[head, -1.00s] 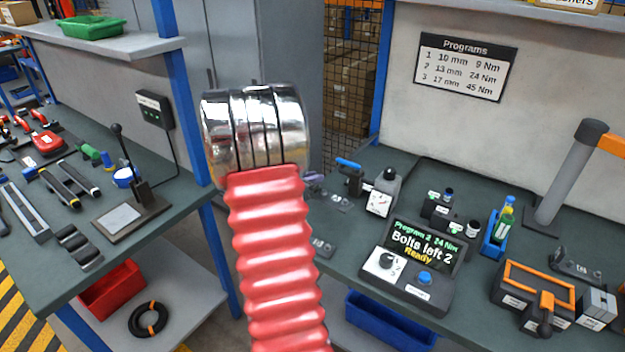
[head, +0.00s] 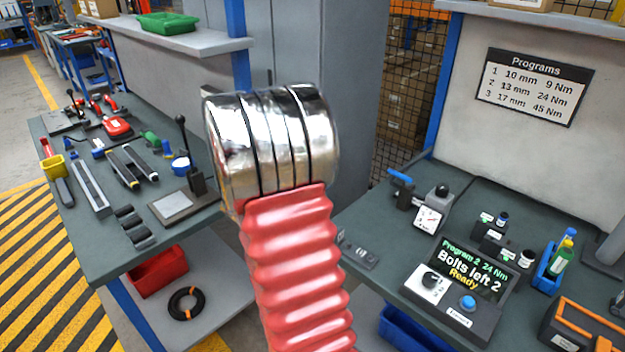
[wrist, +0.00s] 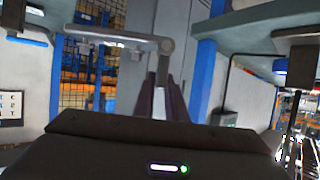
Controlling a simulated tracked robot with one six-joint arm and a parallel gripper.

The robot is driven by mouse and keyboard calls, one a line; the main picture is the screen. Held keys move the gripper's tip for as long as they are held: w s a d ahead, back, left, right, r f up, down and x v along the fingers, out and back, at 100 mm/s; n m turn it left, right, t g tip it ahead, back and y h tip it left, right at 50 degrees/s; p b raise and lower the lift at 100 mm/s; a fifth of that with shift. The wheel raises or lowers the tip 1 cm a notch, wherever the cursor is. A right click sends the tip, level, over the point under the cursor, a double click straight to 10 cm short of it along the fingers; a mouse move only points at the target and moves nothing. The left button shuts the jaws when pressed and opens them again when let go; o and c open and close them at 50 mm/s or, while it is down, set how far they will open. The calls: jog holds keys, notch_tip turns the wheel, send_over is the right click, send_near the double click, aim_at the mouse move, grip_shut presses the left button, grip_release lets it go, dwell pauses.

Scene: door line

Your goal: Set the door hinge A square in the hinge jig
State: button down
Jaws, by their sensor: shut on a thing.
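In the wrist view my gripper (wrist: 162,100) has its dark fingers closed on a grey metal piece (wrist: 120,38). It looks like the door hinge, with a round knuckle above the fingers and a flat leaf reaching left. Its lower part is hidden between the fingers. The piece is in the air, apart from the benches. My gripper is out of the head view, where only my own arm shows. I cannot tell for sure which fixture is the hinge jig. Small grey metal plates (head: 358,255) lie on the right bench beside my arm.
The right bench holds a controller (head: 455,285), a blue-handled clamp (head: 402,190) and an orange-framed box (head: 585,325). The left bench holds a lever stand with a plate (head: 172,206) and several tools. A red bin (head: 158,272) is below. Striped floor (head: 45,270) lies clear at left.

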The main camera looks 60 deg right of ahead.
jog(key=w+a+n+t+y, duration=0.35)
jog(key=w+a, duration=0.45)
jog(key=a, duration=0.4)
jog(key=w+a+n+t+y, duration=0.1)
jog(key=a+n+y, duration=0.1)
jog(key=a, duration=0.8)
jog(key=w+a+n+t+y, duration=0.1)
jog(key=a+n+t+y, duration=0.1)
jog(key=a, duration=0.9)
jog(key=w+a+f+n+t+y, duration=0.1)
jog(key=a+n+y, duration=0.3)
jog(key=a, duration=0.7)
jog(key=shift+w+a+n, duration=0.15)
jog(key=shift+a+n, duration=0.05)
jog(key=shift+n, duration=0.45)
jog(key=shift+d+f+y, duration=0.1)
jog(key=shift+y, duration=0.15)
